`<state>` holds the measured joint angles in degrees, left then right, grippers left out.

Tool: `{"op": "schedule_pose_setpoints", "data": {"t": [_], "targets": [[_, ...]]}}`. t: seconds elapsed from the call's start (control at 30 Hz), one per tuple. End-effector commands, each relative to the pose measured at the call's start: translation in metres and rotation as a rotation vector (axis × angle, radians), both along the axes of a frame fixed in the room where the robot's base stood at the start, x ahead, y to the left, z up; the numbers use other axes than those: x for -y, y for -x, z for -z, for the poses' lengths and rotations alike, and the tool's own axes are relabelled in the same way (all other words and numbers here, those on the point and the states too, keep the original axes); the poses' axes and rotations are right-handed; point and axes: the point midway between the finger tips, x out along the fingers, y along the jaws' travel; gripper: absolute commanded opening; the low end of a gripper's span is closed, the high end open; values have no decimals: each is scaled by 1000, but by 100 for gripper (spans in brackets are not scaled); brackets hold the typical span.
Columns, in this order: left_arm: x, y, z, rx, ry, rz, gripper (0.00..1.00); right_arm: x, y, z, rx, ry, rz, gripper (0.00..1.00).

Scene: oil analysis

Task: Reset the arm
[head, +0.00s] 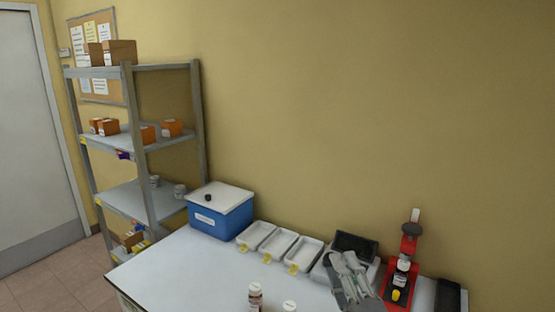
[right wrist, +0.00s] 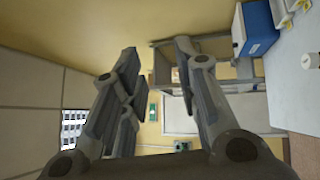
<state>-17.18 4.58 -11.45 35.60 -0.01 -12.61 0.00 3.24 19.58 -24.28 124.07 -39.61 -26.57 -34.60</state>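My right gripper (head: 343,262) shows in the head view above the right part of the white table (head: 190,268), in front of a dark-screened device (head: 355,244). In the right wrist view its two fingers (right wrist: 155,62) stand wide apart with nothing between them. Past them I see wall, floor and the shelf, tilted in the picture. My left gripper is in neither view.
A blue box (head: 220,218) with a dark cap on its white lid and three white trays (head: 278,246) line the table's back. A red instrument (head: 409,250) and black object (head: 448,296) stand right. Two bottles (head: 255,298) stand at front. A shelf rack (head: 133,115) stands left.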

Motion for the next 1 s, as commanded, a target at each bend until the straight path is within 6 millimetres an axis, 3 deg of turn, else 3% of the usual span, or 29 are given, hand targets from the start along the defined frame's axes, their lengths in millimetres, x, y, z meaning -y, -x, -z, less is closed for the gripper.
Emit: {"op": "schedule_pose_setpoints", "data": {"t": [0.03,0.17,0.3,0.4,0.6,0.77,1.0], "targets": [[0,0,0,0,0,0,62,16,7,26,-113,-115,48,29],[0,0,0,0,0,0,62,52,35,96,-409,-409,188,29],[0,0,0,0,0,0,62,76,90,171,-717,-696,362,29],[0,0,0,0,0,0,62,82,137,213,-910,-857,487,29],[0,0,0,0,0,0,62,82,225,261,-1199,-1073,706,29],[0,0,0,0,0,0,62,76,290,279,-1386,-1186,869,29],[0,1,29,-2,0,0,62,74,274,368,-1402,-1170,882,29]]}}
